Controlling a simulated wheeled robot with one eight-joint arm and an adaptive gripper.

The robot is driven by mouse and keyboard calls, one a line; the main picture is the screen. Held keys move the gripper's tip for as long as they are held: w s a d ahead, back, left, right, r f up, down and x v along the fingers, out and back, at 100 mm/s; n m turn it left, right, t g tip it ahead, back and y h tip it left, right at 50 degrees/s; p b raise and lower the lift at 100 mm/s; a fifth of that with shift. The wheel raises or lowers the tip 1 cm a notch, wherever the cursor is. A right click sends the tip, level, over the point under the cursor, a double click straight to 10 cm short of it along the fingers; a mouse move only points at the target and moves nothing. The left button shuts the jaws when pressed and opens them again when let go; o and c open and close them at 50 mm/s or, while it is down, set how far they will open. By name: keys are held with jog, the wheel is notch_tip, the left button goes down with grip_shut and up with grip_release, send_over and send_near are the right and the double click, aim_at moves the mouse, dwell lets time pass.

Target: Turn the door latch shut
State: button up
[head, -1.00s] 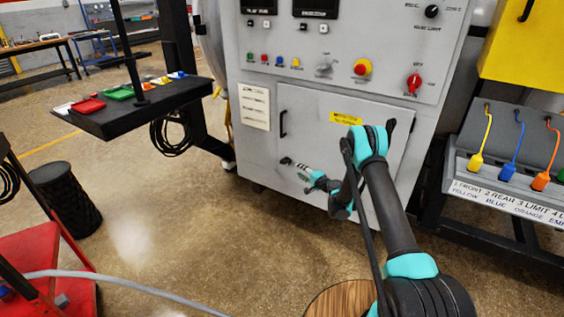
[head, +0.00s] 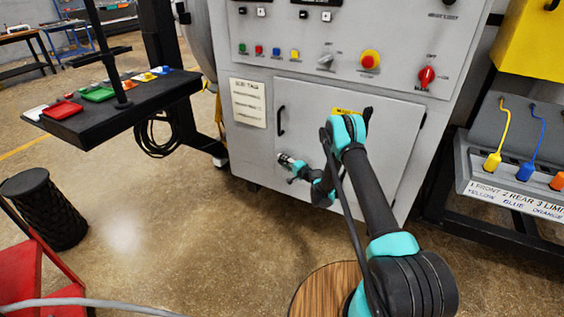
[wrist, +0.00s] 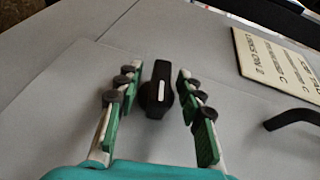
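The door latch (wrist: 157,88) is a black knob with a white bar mark, seen in the wrist view on the grey cabinet face. The bar points roughly up and down in that picture. My gripper (wrist: 159,78) is open, with one green-padded finger on each side of the latch and visible gaps between. In the head view my gripper (head: 284,159) is at the lower left of the grey cabinet door (head: 311,127), just below its black handle (head: 281,121). The latch cannot be made out there behind the gripper.
A printed card (head: 248,103) is on the panel left of the door, and the handle (wrist: 290,118) curves in at the right of the wrist view. Control knobs and buttons sit above the door. A black tray stand (head: 100,120) is at left, plugs on a rack (head: 500,190) at right.

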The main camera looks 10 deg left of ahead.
grip_shut()
dwell(0.3)
jog(key=n+g+h, duration=0.1)
jog(key=g+h, duration=0.1)
jog(key=shift+r+h, duration=0.1)
jog(key=shift+h, duration=0.3)
jog(key=n+g+h, duration=0.1)
jog(key=g+h, duration=0.1)
jog(key=h, duration=0.2)
jog(key=n+g+h, duration=0.1)
jog(key=h, duration=0.2)
jog(key=shift+d+n+g+h, duration=0.1)
jog(key=shift+n+g+h, duration=0.5)
jog(key=shift+h, duration=1.1)
jog(key=shift+g, duration=0.3)
